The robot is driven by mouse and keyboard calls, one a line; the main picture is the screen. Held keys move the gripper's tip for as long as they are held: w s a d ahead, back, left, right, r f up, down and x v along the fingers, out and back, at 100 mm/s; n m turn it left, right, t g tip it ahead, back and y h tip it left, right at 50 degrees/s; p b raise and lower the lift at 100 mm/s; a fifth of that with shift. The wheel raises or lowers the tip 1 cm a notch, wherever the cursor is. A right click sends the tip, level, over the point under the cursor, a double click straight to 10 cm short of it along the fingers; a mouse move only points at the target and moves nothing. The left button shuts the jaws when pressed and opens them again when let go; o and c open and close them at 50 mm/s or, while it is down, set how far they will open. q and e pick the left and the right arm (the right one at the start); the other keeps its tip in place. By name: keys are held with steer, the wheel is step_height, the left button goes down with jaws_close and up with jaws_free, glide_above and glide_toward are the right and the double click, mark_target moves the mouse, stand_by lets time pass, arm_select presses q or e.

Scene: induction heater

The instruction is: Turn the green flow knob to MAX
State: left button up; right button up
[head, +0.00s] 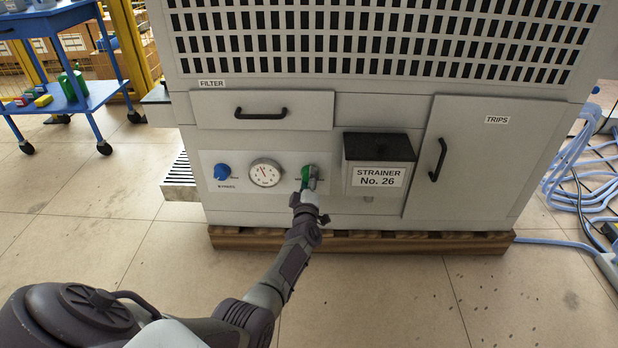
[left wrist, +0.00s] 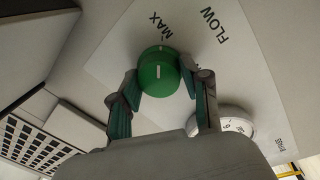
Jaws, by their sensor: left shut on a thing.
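The green flow knob (head: 306,173) is on the white control panel of the grey cabinet, partly hidden by my left gripper (head: 311,181) in the head view. In the left wrist view the round green knob (left wrist: 157,80) sits between the two fingers of my left gripper (left wrist: 160,75), which is shut on its sides. The white line on the knob points up in that picture, roughly toward the printed word MAX (left wrist: 156,26). The word FLOW (left wrist: 213,25) is farther to the right. My right gripper is not in view.
A dial gauge (head: 265,173) and a blue knob (head: 222,171) are left of the green knob. A black-topped strainer box (head: 378,147) juts out close on its right. The filter drawer handle (head: 262,114) is above. Blue hoses (head: 590,170) lie at far right.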

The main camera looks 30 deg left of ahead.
arm_select(q)
steer(key=shift+d+m, duration=0.1)
steer(key=shift+m, duration=0.2)
steer(key=o, duration=1.1)
steer(key=shift+w, duration=0.1)
steer(key=v, duration=1.2)
